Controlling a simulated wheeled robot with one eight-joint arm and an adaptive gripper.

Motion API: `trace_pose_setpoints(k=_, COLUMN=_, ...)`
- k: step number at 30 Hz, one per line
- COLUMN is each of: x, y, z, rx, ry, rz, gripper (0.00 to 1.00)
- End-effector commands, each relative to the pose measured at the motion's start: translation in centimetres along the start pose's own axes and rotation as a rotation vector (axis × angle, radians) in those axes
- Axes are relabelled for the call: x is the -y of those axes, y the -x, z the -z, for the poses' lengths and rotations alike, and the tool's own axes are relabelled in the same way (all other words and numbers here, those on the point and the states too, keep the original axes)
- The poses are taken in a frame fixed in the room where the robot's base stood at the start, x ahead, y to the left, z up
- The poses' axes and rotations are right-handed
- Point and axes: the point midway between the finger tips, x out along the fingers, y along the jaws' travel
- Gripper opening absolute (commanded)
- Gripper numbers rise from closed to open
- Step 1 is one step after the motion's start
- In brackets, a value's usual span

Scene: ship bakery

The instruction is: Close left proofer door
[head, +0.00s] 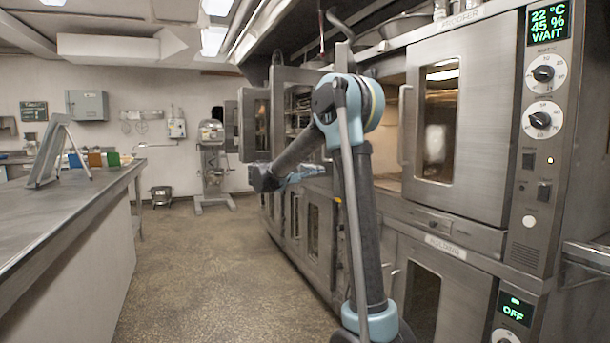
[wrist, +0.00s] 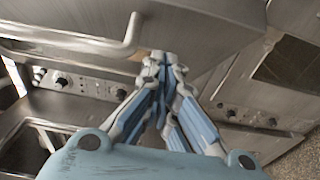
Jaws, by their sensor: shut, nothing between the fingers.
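The proofer (head: 470,14) stands at the right, its lit chamber (head: 391,95) showing beside the right door (head: 440,140), which looks closed. A steel door (head: 292,75) standing out from the row, partly behind my arm, appears to be the left proofer door; its exact angle is hard to tell. My gripper (head: 318,170) is shut and empty, low in front of the oven row. In the wrist view, my gripper's closed fingertips (wrist: 160,60) are close to the lower edge of a steel door panel (wrist: 215,25) with a bar handle (wrist: 130,38). I cannot tell whether they touch.
More doors (head: 250,122) stick out farther along the row. Lower oven doors (head: 425,295) line the front beneath. A long steel counter (head: 75,205) stands at the left, with a clear speckled floor aisle (head: 200,270) between. A mixer (head: 212,160) stands at the back.

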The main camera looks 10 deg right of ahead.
Motion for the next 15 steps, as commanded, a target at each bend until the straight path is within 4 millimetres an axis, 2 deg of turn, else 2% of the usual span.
trace_pose_setpoints(k=1, x=0.0, y=-0.5, z=-0.8, rx=0.002, ry=0.0, rz=0.0, gripper=0.0)
trace_pose_setpoints(k=6, x=0.0, y=-1.7, z=-1.9, rx=0.001, ry=0.0, rz=0.0, gripper=0.0)
trace_pose_setpoints(k=15, x=0.0, y=-2.2, z=-2.5, rx=0.0, ry=0.0, rz=0.0, gripper=0.0)
